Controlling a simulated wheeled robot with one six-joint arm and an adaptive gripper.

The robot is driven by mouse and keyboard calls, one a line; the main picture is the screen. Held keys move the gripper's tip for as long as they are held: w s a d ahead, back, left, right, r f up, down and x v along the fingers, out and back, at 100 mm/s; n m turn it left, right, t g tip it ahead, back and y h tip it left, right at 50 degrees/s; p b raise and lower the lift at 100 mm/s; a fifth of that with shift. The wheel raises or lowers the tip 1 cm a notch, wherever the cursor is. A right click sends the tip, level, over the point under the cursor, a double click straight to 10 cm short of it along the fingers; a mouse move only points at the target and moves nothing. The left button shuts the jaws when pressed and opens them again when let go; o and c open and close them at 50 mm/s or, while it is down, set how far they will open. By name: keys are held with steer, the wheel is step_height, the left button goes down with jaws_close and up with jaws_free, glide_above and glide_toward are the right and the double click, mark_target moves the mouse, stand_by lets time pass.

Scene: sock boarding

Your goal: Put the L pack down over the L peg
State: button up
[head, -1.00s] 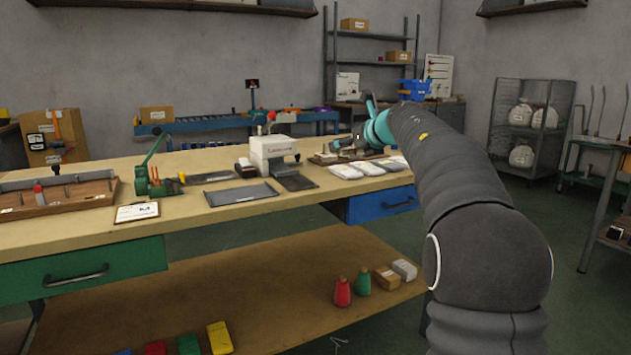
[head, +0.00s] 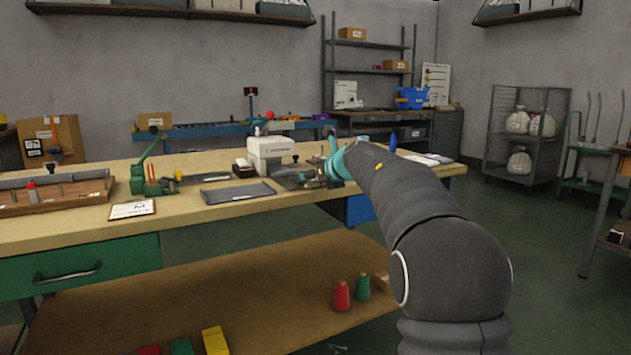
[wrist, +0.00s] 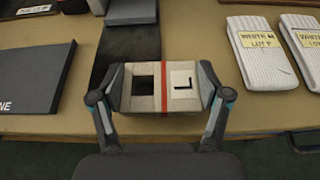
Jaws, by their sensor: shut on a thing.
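My gripper (wrist: 161,90) is shut on the L pack (wrist: 150,101), with one finger on each of its sides. The pack is pale, with a red band across it, a dark square opening on the left and a black L mark on the right. In the head view my gripper is mostly hidden by my wrist, and the pack cannot be made out. I cannot pick out the L peg in either view.
White sock stacks (wrist: 262,58) lie right of the pack, and a dark grey board (wrist: 32,75) lies left. A dark plate (wrist: 122,60) lies just beyond the pack. In the head view a white machine (head: 271,150) stands on the bench (head: 255,207), with a wooden tray (head: 70,195) far left.

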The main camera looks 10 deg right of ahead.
steer(key=o, duration=1.1)
steer(key=shift+r, duration=0.2)
steer(key=shift+s+d+r, duration=0.15)
steer(key=shift+s, duration=0.2)
steer(key=v, duration=1.1)
steer(key=shift+s, duration=0.15)
